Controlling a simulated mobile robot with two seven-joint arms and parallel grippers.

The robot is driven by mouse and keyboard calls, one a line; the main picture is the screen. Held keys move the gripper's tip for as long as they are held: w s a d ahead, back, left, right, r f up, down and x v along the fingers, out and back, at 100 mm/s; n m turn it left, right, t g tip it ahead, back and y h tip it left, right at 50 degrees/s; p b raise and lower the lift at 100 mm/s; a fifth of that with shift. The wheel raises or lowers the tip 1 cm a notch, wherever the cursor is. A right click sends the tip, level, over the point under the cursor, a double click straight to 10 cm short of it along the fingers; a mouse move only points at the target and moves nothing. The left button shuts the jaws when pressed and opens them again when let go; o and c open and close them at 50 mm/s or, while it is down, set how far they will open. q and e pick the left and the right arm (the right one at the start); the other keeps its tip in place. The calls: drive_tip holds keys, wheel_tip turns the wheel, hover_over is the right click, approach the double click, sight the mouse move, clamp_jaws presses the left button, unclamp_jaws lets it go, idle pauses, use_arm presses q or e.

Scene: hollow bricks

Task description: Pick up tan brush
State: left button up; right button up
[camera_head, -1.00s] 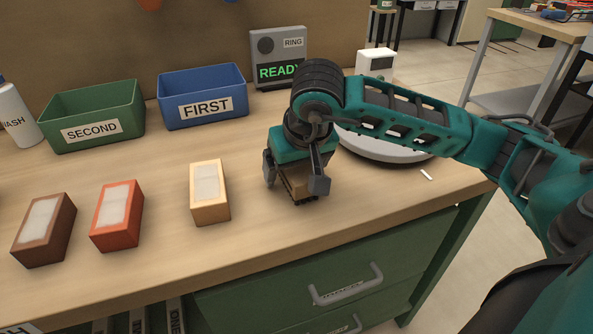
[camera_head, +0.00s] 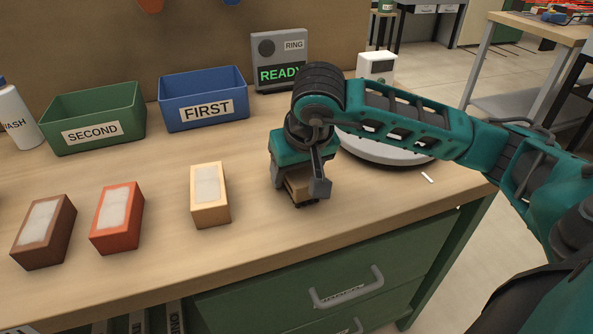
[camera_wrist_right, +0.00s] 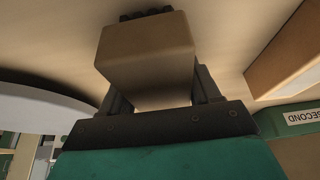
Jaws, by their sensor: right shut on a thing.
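The tan brush (camera_head: 297,190) is a small tan block with dark bristles under it, at the table's front right. My right gripper (camera_head: 301,184) comes down over it from above and is shut on it. The near finger and the gripper body hide part of the brush. In the right wrist view the tan brush (camera_wrist_right: 148,52) sits between the two fingers, with its dark bristles at the top edge. I cannot tell whether the bristles still touch the table. My left gripper is not in view.
A pale tan brick (camera_head: 210,213), an orange-red brick (camera_head: 117,233) and a brown brick (camera_head: 43,247) stand to the left. Behind are a green SECOND bin (camera_head: 103,130), a blue FIRST bin (camera_head: 206,107) and a READY display (camera_head: 280,62). A grey round turntable (camera_head: 385,153) lies right of the gripper.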

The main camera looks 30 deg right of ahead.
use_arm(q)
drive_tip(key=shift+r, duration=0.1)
use_arm(e)
drive_tip(key=shift+r, duration=0.1)
drive_tip(key=shift+r+p, duration=0.2)
drive_tip(key=shift+p, duration=0.1)
use_arm(q)
drive_tip(key=p, duration=0.1)
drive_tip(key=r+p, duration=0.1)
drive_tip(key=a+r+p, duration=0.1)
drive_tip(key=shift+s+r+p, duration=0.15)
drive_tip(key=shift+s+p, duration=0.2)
drive_tip(key=shift+p, duration=0.05)
use_arm(e)
wheel_tip(320, 180, up, 20)
drive_tip(key=shift+f, duration=0.15)
drive_tip(key=o, duration=0.5)
drive_tip(key=c, duration=0.3)
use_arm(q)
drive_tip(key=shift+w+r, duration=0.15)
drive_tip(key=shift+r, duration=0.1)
